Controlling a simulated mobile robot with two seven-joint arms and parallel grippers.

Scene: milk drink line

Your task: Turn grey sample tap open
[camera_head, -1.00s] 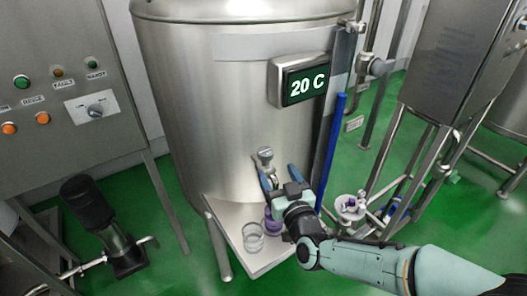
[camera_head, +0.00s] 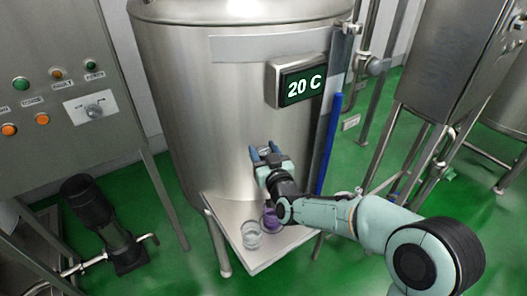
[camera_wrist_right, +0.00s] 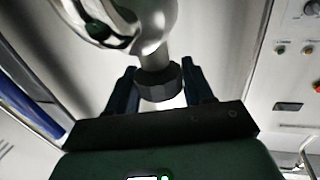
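The grey sample tap is on the front of the steel tank (camera_head: 215,110). In the right wrist view its dark grey faceted knob (camera_wrist_right: 160,86) hangs from a shiny metal body (camera_wrist_right: 152,35). My right gripper (camera_head: 265,151) is at the tap in the head view and hides most of it. In the right wrist view the two dark fingers of my right gripper (camera_wrist_right: 160,84) lie on either side of the knob, very close to it. Whether they press on it cannot be told. My left gripper is not in view.
A small steel shelf (camera_head: 262,258) below the tap holds a clear glass beaker (camera_head: 251,236) and a purple-tinted container (camera_head: 270,220). A blue tube (camera_head: 329,145) runs down the tank's right side. A control panel (camera_head: 50,80) stands left, above a dark pump (camera_head: 105,220).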

